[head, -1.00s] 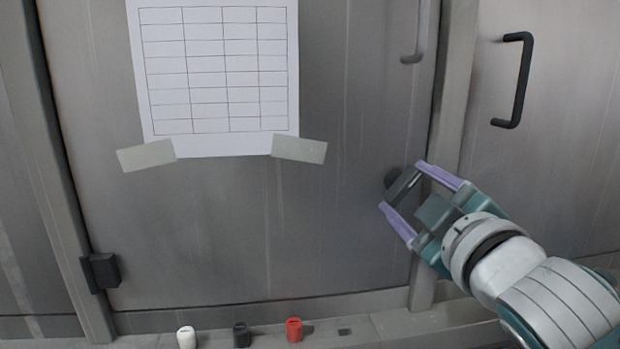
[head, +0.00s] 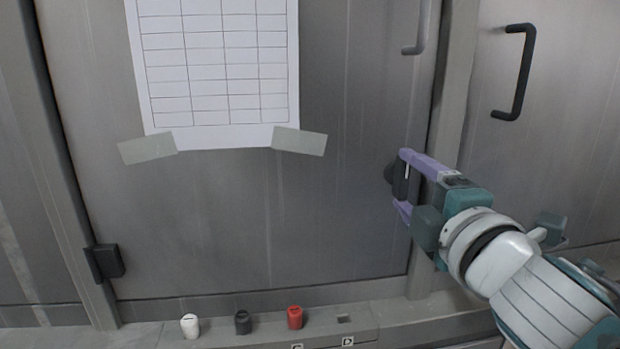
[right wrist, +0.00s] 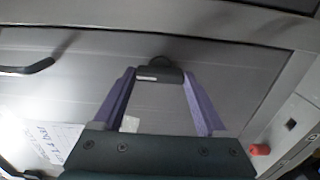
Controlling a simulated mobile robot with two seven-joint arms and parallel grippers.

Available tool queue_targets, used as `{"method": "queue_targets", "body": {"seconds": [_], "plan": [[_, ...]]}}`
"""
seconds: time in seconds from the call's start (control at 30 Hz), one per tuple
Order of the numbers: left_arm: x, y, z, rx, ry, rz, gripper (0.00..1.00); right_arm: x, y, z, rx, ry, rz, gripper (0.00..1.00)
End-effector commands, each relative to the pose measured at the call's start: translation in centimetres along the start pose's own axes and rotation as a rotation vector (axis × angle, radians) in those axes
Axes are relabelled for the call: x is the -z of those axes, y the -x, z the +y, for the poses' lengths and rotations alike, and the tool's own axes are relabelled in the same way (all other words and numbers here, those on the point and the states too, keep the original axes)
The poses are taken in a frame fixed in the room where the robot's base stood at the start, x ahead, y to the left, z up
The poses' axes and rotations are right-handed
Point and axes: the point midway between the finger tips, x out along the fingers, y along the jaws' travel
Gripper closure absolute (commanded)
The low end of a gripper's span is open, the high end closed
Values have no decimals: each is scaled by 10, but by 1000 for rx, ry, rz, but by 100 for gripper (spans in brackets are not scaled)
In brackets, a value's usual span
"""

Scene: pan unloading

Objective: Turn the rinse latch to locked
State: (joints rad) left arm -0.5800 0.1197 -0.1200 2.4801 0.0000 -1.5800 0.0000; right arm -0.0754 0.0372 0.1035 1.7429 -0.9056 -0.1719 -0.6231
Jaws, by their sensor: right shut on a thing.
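The rinse latch (head: 399,180) is a dark handle on a round base, low on the right side of the grey metal door. A short pale line on it stands about upright in the head view. My right gripper (head: 402,181) is shut on the latch, one purple finger above it and one below. In the right wrist view the latch (right wrist: 160,75) sits between the two fingertips (right wrist: 158,77), with its pale mark in sight. I cannot read any locked marking. My left gripper is in neither view.
A paper chart (head: 215,70) is taped to the door. A black bar handle (head: 519,75) is on the right panel. White (head: 190,326), black (head: 242,322) and red (head: 295,317) small pieces stand on the ledge (head: 370,318) below. The door around the latch is clear.

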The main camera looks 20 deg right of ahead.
Motion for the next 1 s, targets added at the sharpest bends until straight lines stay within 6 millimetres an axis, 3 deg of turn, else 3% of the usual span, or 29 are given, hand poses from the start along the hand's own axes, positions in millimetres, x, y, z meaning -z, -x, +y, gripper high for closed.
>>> {"method": "queue_targets", "body": {"seconds": [0.5,0.53,0.73,1.0], "plan": [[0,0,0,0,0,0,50,0,0,-1,1,25,0,81],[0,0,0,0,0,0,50,0,0,-1,1,25,0,24],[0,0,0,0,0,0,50,0,0,0,1,22,0,2],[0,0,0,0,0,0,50,0,1,0,1,20,0,0]]}}
